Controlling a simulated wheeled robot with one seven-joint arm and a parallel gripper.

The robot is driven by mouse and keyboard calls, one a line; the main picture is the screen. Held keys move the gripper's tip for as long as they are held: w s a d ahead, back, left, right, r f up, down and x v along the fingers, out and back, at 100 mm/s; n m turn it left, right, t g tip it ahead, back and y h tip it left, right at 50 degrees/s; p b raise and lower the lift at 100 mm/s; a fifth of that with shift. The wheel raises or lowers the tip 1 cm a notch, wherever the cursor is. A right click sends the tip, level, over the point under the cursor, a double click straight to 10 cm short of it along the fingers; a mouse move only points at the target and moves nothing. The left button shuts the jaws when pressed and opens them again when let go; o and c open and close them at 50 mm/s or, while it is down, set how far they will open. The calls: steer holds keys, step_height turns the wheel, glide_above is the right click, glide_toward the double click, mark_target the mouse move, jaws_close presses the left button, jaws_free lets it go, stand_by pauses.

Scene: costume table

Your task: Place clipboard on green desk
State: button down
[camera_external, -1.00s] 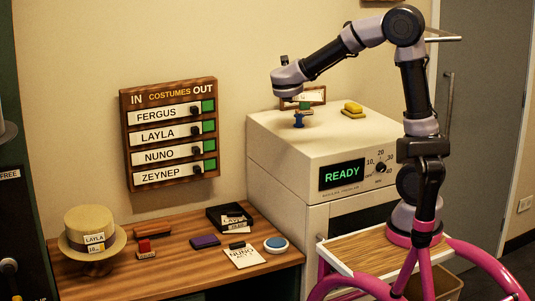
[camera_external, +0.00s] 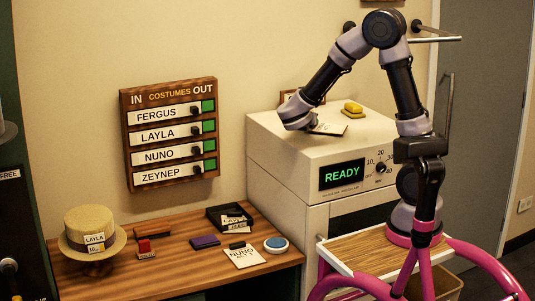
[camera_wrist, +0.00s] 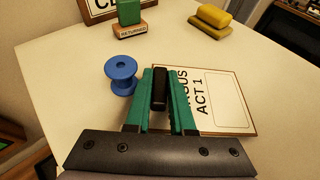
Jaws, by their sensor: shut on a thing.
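The clipboard (camera_wrist: 228,98) is a flat board with a white sheet reading "...GUS ACT 1", partly covered by my fingers. In the external view the clipboard (camera_external: 328,129) shows as a pale slab at the right of my gripper, over the white machine's top. My gripper (camera_wrist: 160,90) has green fingers shut on the clipboard's black clip. In the external view my gripper (camera_external: 303,124) is low over the machine top. I cannot tell whether the board touches that top. I cannot pick out which surface is the green desk.
A blue spool (camera_wrist: 121,75) stands close left of my fingers. A green stamp (camera_wrist: 129,15) and yellow blocks (camera_wrist: 209,21) sit farther back on the white machine (camera_external: 275,148). The wooden table (camera_external: 180,273) holds a hat (camera_external: 91,231), stamps and a tray.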

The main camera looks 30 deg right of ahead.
steer(key=shift+f, duration=0.25)
steer(key=shift+f, duration=0.15)
steer(key=c, duration=1.1)
jaws_free()
steer(key=shift+o, duration=0.2)
